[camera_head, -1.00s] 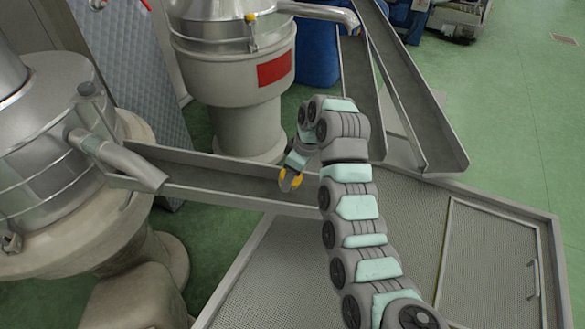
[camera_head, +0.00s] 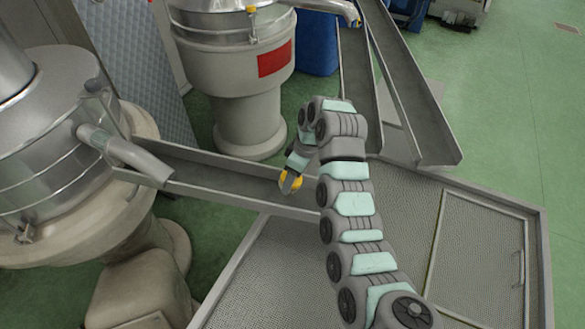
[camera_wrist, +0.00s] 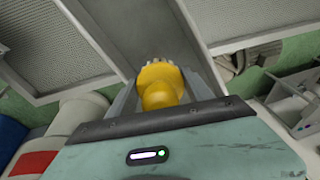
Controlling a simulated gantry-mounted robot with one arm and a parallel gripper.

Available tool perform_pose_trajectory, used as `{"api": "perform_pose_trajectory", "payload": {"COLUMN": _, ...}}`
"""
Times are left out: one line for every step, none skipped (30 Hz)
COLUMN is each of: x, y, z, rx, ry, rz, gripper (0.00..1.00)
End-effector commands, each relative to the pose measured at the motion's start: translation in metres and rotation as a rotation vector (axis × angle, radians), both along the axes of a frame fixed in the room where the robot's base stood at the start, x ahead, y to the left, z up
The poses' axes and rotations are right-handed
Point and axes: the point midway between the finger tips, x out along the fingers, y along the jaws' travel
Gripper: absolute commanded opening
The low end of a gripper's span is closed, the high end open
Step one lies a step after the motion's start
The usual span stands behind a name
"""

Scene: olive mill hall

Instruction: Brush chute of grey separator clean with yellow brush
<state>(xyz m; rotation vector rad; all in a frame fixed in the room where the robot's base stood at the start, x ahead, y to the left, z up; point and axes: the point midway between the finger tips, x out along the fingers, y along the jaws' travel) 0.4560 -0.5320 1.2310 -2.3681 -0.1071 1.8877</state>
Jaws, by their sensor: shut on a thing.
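My gripper (camera_head: 290,184) is shut on the yellow brush (camera_wrist: 161,88). In the wrist view the brush sits between the grey fingers, with its pale bristles pointing away from the wrist. In the head view only small yellow parts show at the gripper tip. The gripper is over the right part of the chute (camera_head: 215,174) that runs from the left separator (camera_head: 50,135). I cannot tell whether the bristles touch the chute floor. The separator's spout (camera_head: 125,155) hangs over the chute's left end.
A second separator with a red label (camera_head: 274,59) stands behind the chute. Two more chutes (camera_head: 400,85) slope at the upper right. A mesh-topped table (camera_head: 285,270) with a raised rim lies in front. Green floor is clear at the right.

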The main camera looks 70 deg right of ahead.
Motion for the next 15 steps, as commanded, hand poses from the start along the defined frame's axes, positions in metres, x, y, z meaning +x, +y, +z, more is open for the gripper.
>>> {"api": "perform_pose_trajectory", "payload": {"x": 0.001, "y": -0.001, "z": 0.013, "rx": -0.004, "ry": -0.005, "rz": 0.003, "gripper": 0.27}}
{"api": "perform_pose_trajectory", "payload": {"x": 0.0, "y": -0.002, "z": 0.017, "rx": -0.008, "ry": -0.007, "rz": 0.001, "gripper": 0.27}}
{"api": "perform_pose_trajectory", "payload": {"x": 0.0, "y": -0.004, "z": 0.021, "rx": -0.011, "ry": -0.009, "rz": 0.001, "gripper": 0.27}}
{"api": "perform_pose_trajectory", "payload": {"x": 0.0, "y": -0.005, "z": 0.023, "rx": -0.014, "ry": -0.01, "rz": 0.001, "gripper": 0.27}}
{"api": "perform_pose_trajectory", "payload": {"x": -0.001, "y": -0.006, "z": 0.024, "rx": -0.016, "ry": -0.011, "rz": -0.001, "gripper": 0.27}}
{"api": "perform_pose_trajectory", "payload": {"x": -0.001, "y": -0.007, "z": 0.025, "rx": -0.019, "ry": -0.012, "rz": -0.002, "gripper": 0.27}}
{"api": "perform_pose_trajectory", "payload": {"x": -0.001, "y": -0.007, "z": 0.025, "rx": -0.02, "ry": -0.012, "rz": -0.002, "gripper": 0.27}}
{"api": "perform_pose_trajectory", "payload": {"x": -0.001, "y": -0.008, "z": 0.025, "rx": -0.022, "ry": -0.012, "rz": -0.002, "gripper": 0.27}}
{"api": "perform_pose_trajectory", "payload": {"x": -0.001, "y": -0.008, "z": 0.026, "rx": -0.024, "ry": -0.013, "rz": -0.003, "gripper": 0.27}}
{"api": "perform_pose_trajectory", "payload": {"x": -0.001, "y": -0.009, "z": 0.026, "rx": -0.024, "ry": -0.013, "rz": -0.003, "gripper": 0.27}}
{"api": "perform_pose_trajectory", "payload": {"x": -0.001, "y": -0.009, "z": 0.026, "rx": -0.025, "ry": -0.013, "rz": -0.003, "gripper": 0.27}}
{"api": "perform_pose_trajectory", "payload": {"x": -0.001, "y": -0.01, "z": 0.027, "rx": -0.026, "ry": -0.014, "rz": -0.004, "gripper": 0.27}}
{"api": "perform_pose_trajectory", "payload": {"x": -0.001, "y": -0.01, "z": 0.028, "rx": -0.027, "ry": -0.014, "rz": -0.005, "gripper": 0.27}}
{"api": "perform_pose_trajectory", "payload": {"x": -0.002, "y": -0.01, "z": 0.029, "rx": -0.028, "ry": -0.015, "rz": -0.005, "gripper": 0.27}}
{"api": "perform_pose_trajectory", "payload": {"x": -0.002, "y": -0.011, "z": 0.031, "rx": -0.029, "ry": -0.015, "rz": -0.007, "gripper": 0.27}}
